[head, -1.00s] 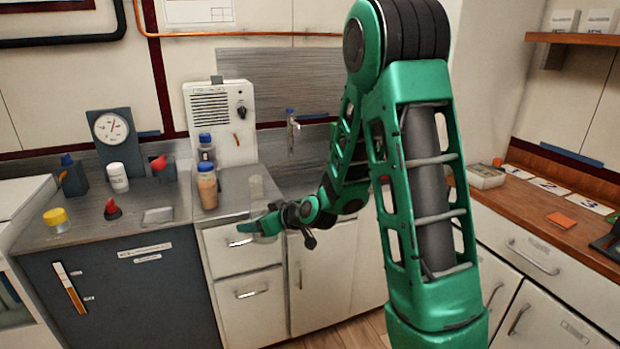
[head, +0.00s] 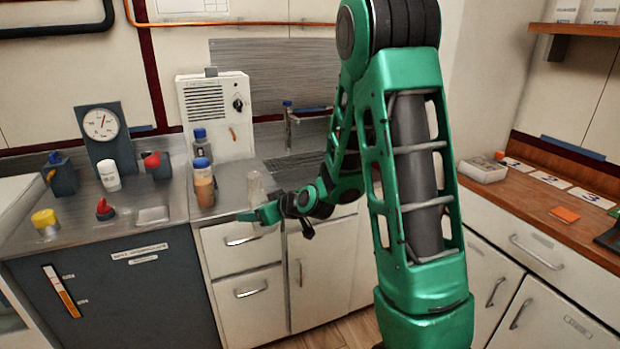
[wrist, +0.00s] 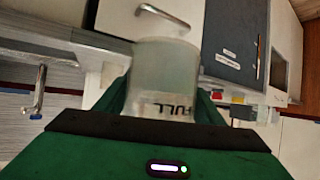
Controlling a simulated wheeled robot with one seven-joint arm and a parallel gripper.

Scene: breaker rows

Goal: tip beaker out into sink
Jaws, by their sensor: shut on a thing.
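My gripper (head: 262,213) is shut on a clear beaker (head: 256,188). In the wrist view the beaker (wrist: 165,75) stands between the green fingers, with a dark printed word near the gripper that looks like "FULL" upside down. Its contents are too unclear to tell. In the head view the beaker is about upright, near the counter's front edge. The sink lies behind my arm and is mostly hidden; its tap (head: 290,120) shows to the right of the beaker and farther back. The tap also shows at the left of the wrist view (wrist: 40,92).
A bottle with brown contents and a blue cap (head: 203,188) stands left of the beaker. Another blue-capped bottle (head: 200,142) and a white box with a grille (head: 217,118) are behind it. Drawers (head: 240,235) lie below. A wooden counter (head: 540,205) is at the right.

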